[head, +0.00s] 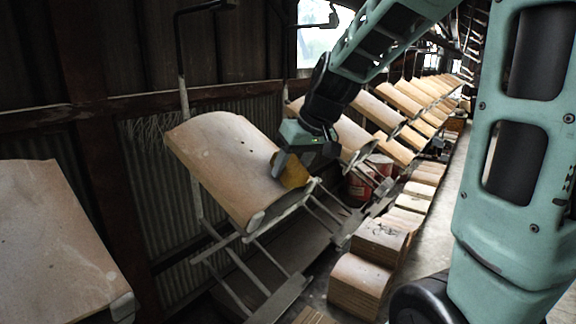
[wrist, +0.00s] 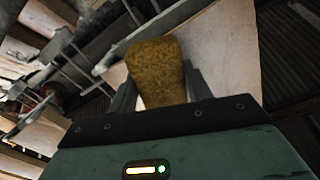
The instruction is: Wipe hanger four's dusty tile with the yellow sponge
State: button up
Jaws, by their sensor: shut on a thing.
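The yellow sponge (wrist: 157,70) is between the fingers of my gripper (wrist: 158,92), which is shut on it. In the head view the sponge (head: 293,171) is at the right edge of a curved tan tile (head: 222,160) on a hanger; my gripper (head: 283,160) is above that edge. The sponge appears to touch or nearly touch the tile; I cannot tell which. The tile has pale, dusty-looking patches and a few dark specks. No hanger number is readable. In the wrist view the tile (wrist: 215,50) lies behind the sponge.
Another tile (head: 55,240) hangs at the near left. More tiles (head: 380,110) hang in a row into the distance. Stacked tiles (head: 360,284) and a red drum (head: 368,182) stand on the floor to the right. A dark metal hanger rod (head: 183,80) rises behind the tile.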

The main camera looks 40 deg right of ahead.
jog(key=shift+r, duration=0.1)
jog(key=shift+p+v, duration=1.85)
jog(key=shift+v, duration=1.1)
jog(key=shift+r, duration=0.1)
jog(key=shift+p+v, duration=0.85)
jog(key=shift+v, duration=0.25)
jog(key=shift+s+r, duration=0.2)
jog(key=shift+r, duration=0.05)
